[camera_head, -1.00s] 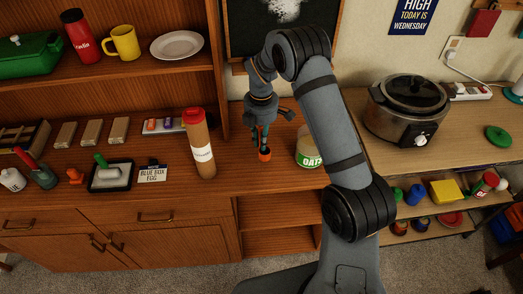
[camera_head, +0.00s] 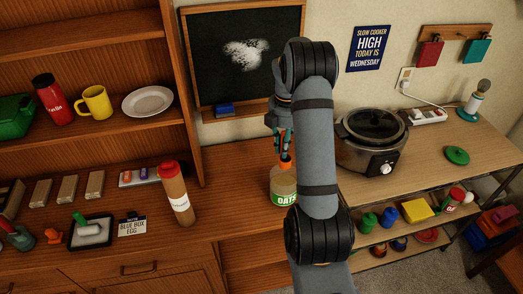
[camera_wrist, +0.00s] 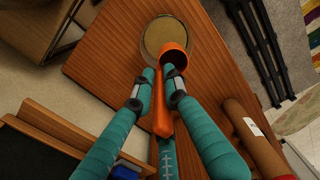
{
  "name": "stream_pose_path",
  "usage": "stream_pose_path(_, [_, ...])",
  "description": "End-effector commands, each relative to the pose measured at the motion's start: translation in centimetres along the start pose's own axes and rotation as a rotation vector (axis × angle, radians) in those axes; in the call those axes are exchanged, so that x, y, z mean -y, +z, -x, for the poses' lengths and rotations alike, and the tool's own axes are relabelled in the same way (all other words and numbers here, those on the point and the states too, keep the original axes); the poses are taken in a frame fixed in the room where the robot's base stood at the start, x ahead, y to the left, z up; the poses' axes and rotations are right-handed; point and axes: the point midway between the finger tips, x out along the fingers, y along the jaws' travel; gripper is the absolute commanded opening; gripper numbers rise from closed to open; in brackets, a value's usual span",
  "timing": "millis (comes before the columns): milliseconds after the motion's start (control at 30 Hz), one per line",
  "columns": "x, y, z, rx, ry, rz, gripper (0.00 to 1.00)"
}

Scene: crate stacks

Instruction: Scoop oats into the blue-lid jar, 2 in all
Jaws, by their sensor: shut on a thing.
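The open oats jar (camera_head: 283,188), with a green-and-white label, stands on the wooden counter. Its round mouth with pale oats shows in the wrist view (camera_wrist: 158,36). My gripper (camera_head: 284,152) is just above this jar in the head view, partly hidden by my arm. It is shut on the handle of an orange scoop (camera_wrist: 162,115). In the wrist view the scoop's cup (camera_wrist: 174,57) overlaps the jar's near rim; I cannot tell whether it is inside. The cup's contents are not clear. I cannot clearly make out a blue-lid jar.
A tall red-capped bottle (camera_head: 176,194) stands left of the oats jar. A slow cooker (camera_head: 365,157) stands to the right, with a green disc (camera_head: 457,155) beyond it. A chalkboard (camera_head: 215,75) is behind. Small coloured items, including a blue one (camera_head: 389,215), sit on the lower shelf.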

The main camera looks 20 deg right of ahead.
Motion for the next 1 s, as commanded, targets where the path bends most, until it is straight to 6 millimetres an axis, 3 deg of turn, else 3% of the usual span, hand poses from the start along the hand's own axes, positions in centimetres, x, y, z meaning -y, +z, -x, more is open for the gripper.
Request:
stream_pose_path(400, [0.2,-0.1,-0.4,-0.001,-0.005,0.273,0.00])
stream_pose_path(1000, [0.2,-0.1,-4.5,-0.001,-0.005,0.280,0.00])
